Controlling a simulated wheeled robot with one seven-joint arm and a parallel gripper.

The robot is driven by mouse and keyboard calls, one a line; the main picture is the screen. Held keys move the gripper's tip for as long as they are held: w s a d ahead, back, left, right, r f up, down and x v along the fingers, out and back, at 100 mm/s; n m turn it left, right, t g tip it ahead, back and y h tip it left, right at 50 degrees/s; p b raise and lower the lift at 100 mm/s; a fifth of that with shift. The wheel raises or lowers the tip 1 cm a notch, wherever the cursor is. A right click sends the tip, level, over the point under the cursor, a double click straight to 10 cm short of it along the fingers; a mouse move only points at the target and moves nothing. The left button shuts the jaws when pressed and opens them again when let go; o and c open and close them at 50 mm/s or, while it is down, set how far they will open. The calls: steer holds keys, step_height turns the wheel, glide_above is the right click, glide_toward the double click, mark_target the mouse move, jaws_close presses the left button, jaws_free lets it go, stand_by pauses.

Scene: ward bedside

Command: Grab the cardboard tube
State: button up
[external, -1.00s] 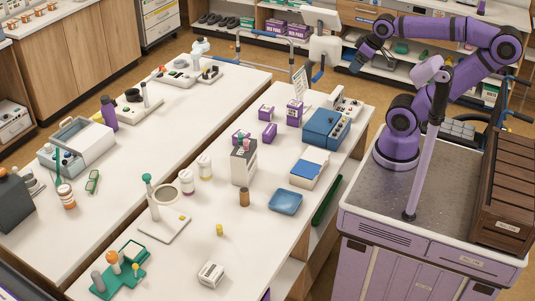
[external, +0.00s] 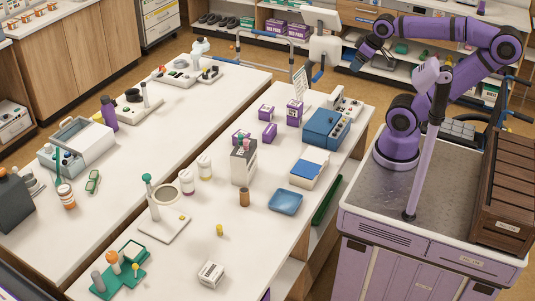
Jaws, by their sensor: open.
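A small upright brown cylinder, which looks like the cardboard tube (external: 244,197), stands on the white table in the external view. It stands between a grey box-shaped holder and a blue tray. My gripper (external: 357,65) is raised at the upper right, beyond the far right end of the table. It is open and appears empty, well apart from the tube. Its fingers are small and dark in this view.
The blue tray (external: 285,201) lies right of the tube. The grey holder (external: 243,162) stands behind it, with white jars (external: 187,182) to the left. A small yellow piece (external: 219,230) stands nearer the camera. A blue device (external: 325,129) sits at the table's right side.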

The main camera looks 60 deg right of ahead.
steer(key=w+a+f+g+y, duration=0.15)
steer(key=w+a, duration=0.55)
steer(key=w, duration=0.7)
steer(key=n+g+h, duration=0.2)
steer(key=g, duration=0.2)
glide_above(245, 197)
steer(key=w+d, duration=0.1)
steer(key=d, duration=0.1)
steer(key=shift+y, duration=0.25)
steer(key=f, duration=3.3)
steer(key=shift+a+f, duration=0.2)
steer(key=shift+a, duration=0.05)
steer(key=shift+a+f, duration=0.15)
steer(key=shift+f, duration=0.4)
step_height(245, 197, down, 10)
steer(key=shift+f, duration=0.1)
steer(key=c, duration=1)
